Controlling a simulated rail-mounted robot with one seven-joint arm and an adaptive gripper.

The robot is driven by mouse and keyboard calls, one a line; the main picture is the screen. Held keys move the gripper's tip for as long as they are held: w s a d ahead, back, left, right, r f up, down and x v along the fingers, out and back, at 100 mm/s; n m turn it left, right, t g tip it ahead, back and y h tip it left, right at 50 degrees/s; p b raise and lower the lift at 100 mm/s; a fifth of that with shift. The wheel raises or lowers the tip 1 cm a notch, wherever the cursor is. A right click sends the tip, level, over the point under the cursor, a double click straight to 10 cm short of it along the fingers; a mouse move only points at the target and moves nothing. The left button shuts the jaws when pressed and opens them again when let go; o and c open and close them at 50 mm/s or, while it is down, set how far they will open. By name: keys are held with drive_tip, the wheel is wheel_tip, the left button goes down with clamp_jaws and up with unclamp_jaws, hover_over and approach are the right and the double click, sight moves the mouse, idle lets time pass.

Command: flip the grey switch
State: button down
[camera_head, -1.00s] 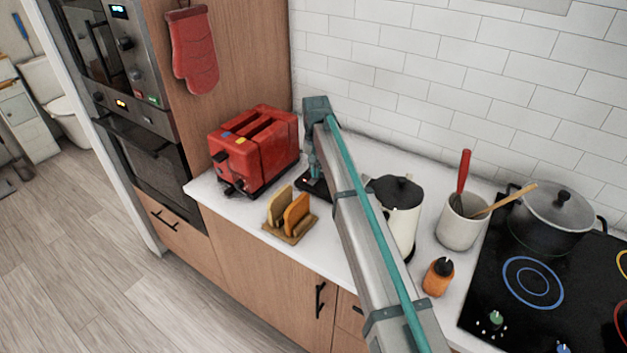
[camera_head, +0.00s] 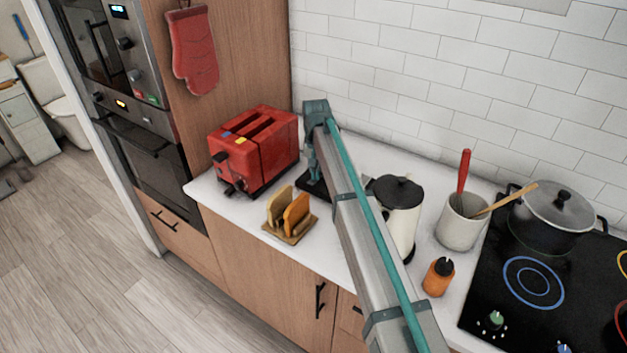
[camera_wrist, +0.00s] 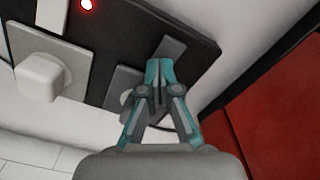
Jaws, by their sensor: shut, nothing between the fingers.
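A black panel (camera_wrist: 110,38) fills the upper part of the wrist view. A grey bar-shaped piece (camera_wrist: 173,46), possibly the grey switch, is on its right part. My gripper (camera_wrist: 156,66) is shut and empty, with its tips over the lower end of this bar; I cannot tell whether they touch. A grey plate (camera_wrist: 121,82) shows left of the fingers, with a pale round part partly hidden behind them. A white block-shaped knob (camera_wrist: 38,77) is at the left. A red light (camera_wrist: 87,4) glows at the top. In the head view, my arm hides most of the panel (camera_head: 311,189).
A red toaster (camera_head: 255,148) stands close left of the panel; red also fills the wrist view's right edge (camera_wrist: 285,125). A bread rack (camera_head: 290,232) is in front. A white kettle (camera_head: 398,215) stands right of my arm. The tiled wall is behind.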

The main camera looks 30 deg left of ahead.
drive_tip(key=shift+r+p, duration=1.7)
drive_tip(key=shift+r, duration=1.7)
